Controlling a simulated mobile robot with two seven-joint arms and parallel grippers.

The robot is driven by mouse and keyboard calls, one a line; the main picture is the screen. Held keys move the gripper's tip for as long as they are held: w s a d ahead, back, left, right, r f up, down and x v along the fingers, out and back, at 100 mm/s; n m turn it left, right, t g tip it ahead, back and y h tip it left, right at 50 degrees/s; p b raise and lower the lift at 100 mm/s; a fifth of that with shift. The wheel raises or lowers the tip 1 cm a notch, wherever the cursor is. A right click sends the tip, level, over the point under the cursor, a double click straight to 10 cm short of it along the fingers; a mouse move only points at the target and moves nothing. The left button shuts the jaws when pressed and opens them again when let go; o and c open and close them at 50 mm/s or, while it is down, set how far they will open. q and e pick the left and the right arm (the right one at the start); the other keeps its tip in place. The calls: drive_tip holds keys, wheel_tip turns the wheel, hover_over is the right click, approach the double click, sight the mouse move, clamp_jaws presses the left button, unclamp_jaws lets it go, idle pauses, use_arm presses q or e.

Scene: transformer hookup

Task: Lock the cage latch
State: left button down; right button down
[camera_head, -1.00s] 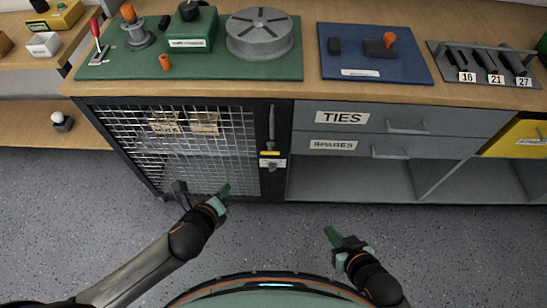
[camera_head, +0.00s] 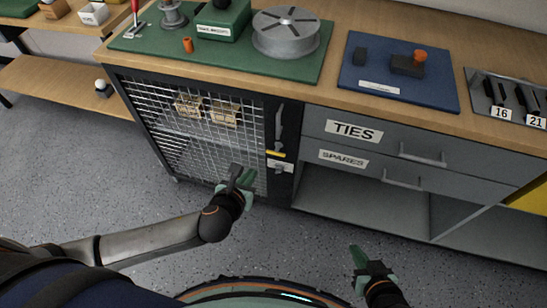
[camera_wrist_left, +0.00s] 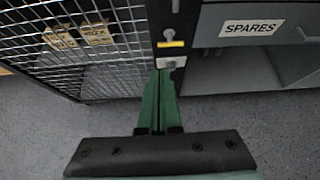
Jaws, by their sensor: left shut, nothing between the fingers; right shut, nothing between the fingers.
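The mesh cage door (camera_head: 185,125) stands closed in the cabinet's left bay. On the dark frame at its right are a vertical grey handle (camera_head: 279,122), a yellow strip (camera_head: 276,153) and a pale latch plate with a small grey knob (camera_head: 280,167). My left gripper (camera_head: 245,177) is shut and empty, in front of the cage's lower right part. In the left wrist view its green fingers (camera_wrist_left: 160,84) point up toward the latch plate (camera_wrist_left: 171,62). I cannot tell whether they touch it. My right gripper (camera_head: 358,255) is shut and empty, low in front of the open shelf.
Two drawers, TIES (camera_head: 354,131) and SPARES (camera_head: 343,158), lie right of the latch, above an open shelf (camera_head: 360,205). The bench top carries a green mat (camera_head: 150,42) with a grey reel and a blue mat (camera_head: 425,90). The floor before the cabinet is clear.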

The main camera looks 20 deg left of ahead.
use_arm(q)
drive_tip(key=shift+d, duration=0.1)
drive_tip(key=shift+w, duration=0.1)
idle(0.3)
drive_tip(key=b+x, duration=0.4)
drive_tip(key=x, duration=1)
drive_tip(key=shift+b, duration=0.4)
drive_tip(key=shift+h, duration=0.3)
